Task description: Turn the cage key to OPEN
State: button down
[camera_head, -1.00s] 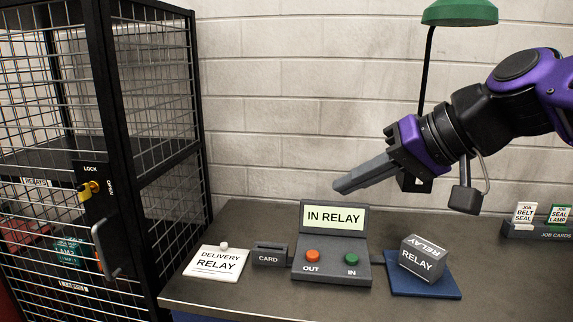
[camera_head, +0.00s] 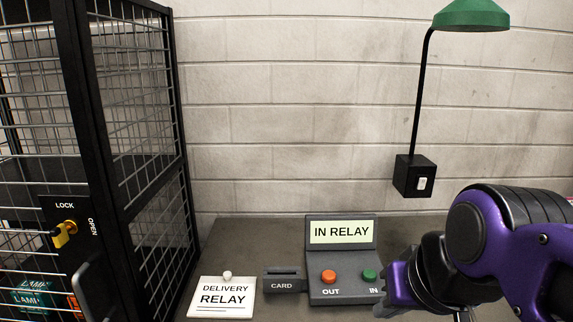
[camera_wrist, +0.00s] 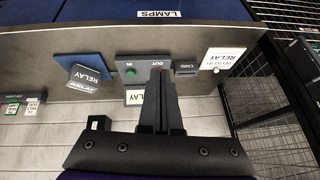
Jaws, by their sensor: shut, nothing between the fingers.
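The yellow cage key (camera_head: 64,235) sits in a round lock on a black plate (camera_head: 88,247) on the cage door at the left of the head view. LOCK is printed above the lock and OPEN to its right, written sideways. The key's grip hangs down and left of the lock's centre. I cannot tell its exact turn. My gripper is at the lower right of the head view, well away from the key, with its fingertips not clear there. In the wrist view its fingers (camera_wrist: 160,78) are shut and empty. The key is not in the wrist view.
A grey door handle (camera_head: 84,292) is below the key. The bench holds a DELIVERY RELAY card (camera_head: 222,297), a card reader (camera_head: 283,285), an IN RELAY console (camera_head: 341,260) and a relay box (camera_wrist: 86,78) on a blue pad. A green lamp (camera_head: 471,15) overhangs the right.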

aim_at(60, 235)
jog(key=j, duration=0.15)
jog(key=l+u, duration=0.1)
jog(key=u, duration=0.7)
jog(key=k+l+u, duration=0.1)
jog(key=u, duration=0.7)
jog(key=k+u, duration=0.1)
jog(key=u, duration=0.3)
jog(key=i+j+u, duration=0.1)
jog(key=j, duration=0.3)
jog(key=i+j+u, duration=0.1)
jog(key=i+j, duration=0.15)
jog(key=j, duration=0.15)
